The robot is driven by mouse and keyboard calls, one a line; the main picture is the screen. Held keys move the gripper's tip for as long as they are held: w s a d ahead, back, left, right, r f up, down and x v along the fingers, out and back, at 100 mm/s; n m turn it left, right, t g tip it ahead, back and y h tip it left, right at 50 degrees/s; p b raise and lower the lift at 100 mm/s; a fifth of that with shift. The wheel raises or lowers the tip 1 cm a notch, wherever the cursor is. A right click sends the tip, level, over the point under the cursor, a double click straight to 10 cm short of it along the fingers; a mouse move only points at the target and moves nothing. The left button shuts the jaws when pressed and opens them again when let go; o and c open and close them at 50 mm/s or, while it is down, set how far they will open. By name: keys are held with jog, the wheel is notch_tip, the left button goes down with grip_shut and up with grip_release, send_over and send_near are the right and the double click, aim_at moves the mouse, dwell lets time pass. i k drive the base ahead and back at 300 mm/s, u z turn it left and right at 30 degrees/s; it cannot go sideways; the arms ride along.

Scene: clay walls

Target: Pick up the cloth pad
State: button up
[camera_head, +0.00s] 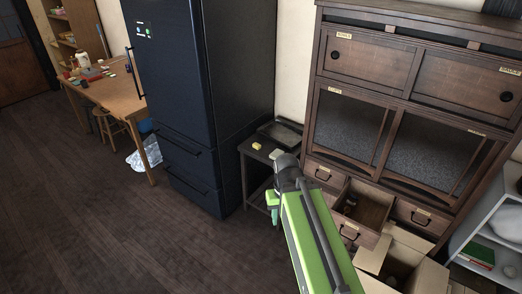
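No thing here is clearly recognisable as the cloth pad. Two small things lie on a low dark side table (254,161): a yellow block-like thing (257,146) and a pale grey flat thing (276,154). Either may be the pad; they are too small to tell. My green and grey arm reaches up from the bottom, its end in front of the table's right part. A small green part that looks like my gripper (272,198) points down beside the table's front, below the tabletop. Its fingers are too small to tell whether they are open or hold anything.
A dark fridge (172,80) stands left of the side table. A dark tray (283,133) is at the table's back. Right is a wooden cabinet (365,93) with an open drawer (362,207) and a cardboard box (398,262) below.

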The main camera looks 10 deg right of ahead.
aim_at(276, 153)
jog(key=u, duration=0.45)
jog(key=i, duration=2.25)
jog(key=z, duration=0.05)
